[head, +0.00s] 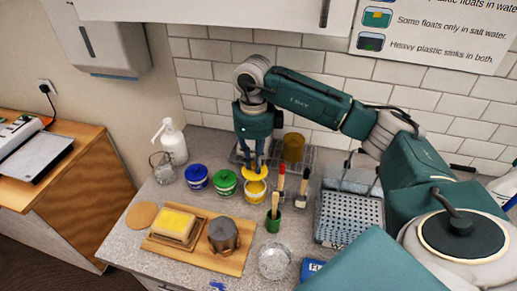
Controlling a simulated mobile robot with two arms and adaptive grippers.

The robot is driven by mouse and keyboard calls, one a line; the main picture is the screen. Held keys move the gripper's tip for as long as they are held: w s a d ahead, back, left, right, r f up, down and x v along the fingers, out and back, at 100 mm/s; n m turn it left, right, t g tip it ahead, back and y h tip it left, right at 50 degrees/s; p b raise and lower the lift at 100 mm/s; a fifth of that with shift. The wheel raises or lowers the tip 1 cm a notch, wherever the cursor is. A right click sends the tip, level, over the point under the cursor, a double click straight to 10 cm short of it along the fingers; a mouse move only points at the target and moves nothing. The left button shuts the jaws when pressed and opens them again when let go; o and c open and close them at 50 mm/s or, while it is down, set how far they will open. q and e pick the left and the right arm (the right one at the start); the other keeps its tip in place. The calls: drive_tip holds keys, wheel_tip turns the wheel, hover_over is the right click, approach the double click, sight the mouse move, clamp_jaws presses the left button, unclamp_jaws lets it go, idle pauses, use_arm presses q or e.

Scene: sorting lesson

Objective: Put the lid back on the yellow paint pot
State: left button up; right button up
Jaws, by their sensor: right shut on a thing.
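The yellow paint pot (255,196) stands on the grey worktop, to the right of the green pot. My right gripper (256,167) comes down from above and is shut on the yellow lid (248,175). The lid is right over the pot's mouth, close to its rim. I cannot tell whether it touches the rim. The fingers hide part of the lid. My left gripper is not in view.
A green pot (225,183) and a blue pot (196,177) stand close on the left. A wooden board (229,262) lies in front, and a wire basket (348,218) stands to the right.

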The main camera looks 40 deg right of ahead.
drive_tip(key=shift+f+b, duration=0.5)
drive_tip(key=shift+f, duration=0.85)
wheel_tip(320, 180, down, 2)
drive_tip(key=shift+f+b, duration=0.25)
drive_tip(key=shift+b, duration=0.85)
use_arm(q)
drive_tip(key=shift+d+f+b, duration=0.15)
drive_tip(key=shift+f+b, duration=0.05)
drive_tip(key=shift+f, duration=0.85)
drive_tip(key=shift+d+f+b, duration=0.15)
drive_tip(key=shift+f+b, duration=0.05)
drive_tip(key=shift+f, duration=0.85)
use_arm(e)
drive_tip(key=shift+d+f, duration=0.1)
drive_tip(key=shift+f, duration=0.45)
use_arm(q)
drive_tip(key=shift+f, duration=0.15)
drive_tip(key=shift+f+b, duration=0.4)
drive_tip(key=shift+b, duration=0.15)
use_arm(e)
drive_tip(key=shift+f, duration=0.15)
drive_tip(key=o, duration=0.9)
